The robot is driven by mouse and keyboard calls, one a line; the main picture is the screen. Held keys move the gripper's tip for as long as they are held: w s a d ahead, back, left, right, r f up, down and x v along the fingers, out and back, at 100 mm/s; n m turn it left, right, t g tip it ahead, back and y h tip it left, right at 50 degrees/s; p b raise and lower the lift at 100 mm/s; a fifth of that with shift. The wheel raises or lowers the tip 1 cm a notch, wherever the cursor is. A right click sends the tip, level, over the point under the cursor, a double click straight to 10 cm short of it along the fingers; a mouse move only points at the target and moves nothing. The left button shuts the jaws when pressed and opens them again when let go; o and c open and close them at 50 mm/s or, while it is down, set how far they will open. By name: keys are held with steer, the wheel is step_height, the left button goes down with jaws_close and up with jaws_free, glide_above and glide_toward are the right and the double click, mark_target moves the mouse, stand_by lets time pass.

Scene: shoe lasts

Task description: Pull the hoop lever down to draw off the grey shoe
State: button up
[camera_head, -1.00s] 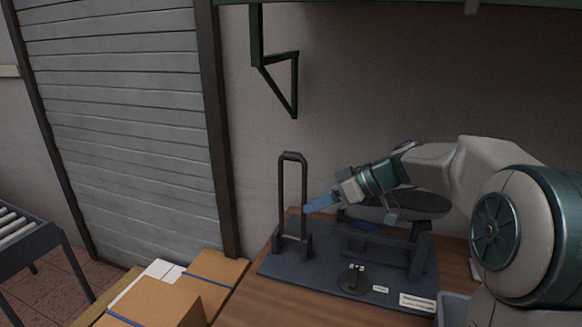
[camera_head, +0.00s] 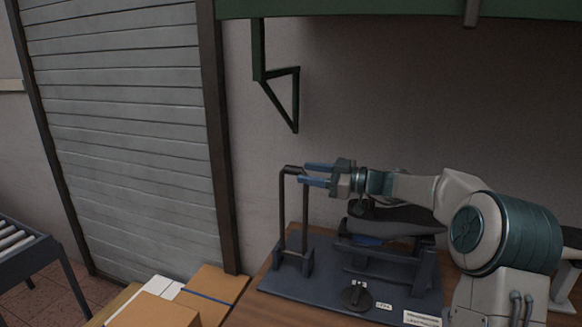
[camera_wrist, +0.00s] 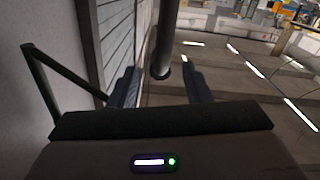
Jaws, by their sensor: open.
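The hoop lever (camera_head: 283,215) is a dark upright hoop at the left end of the dark base plate (camera_head: 325,290). Its top bar is level with my gripper (camera_head: 304,175), which is open and points left at it. In the wrist view, the dark bar of the hoop (camera_wrist: 168,35) shows between my two open fingers (camera_wrist: 160,88); I cannot tell whether they touch it. The grey shoe (camera_head: 398,228) sits on the dark stand to the right of the hoop, partly behind my arm. A bit of blue (camera_head: 366,240) shows under it.
A small round dark piece (camera_head: 356,296) and white labels (camera_head: 422,319) are on the base plate. Cardboard boxes (camera_head: 213,290) lie at the lower left. A green bracket (camera_head: 283,95) hangs on the wall above the hoop. A roller conveyor (camera_head: 25,250) stands far left.

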mark_target(283, 169)
steer(key=p+x, duration=0.1)
steer(key=x, duration=0.4)
steer(key=shift+w+a, duration=0.2)
steer(key=shift+a, duration=0.1)
jaws_close()
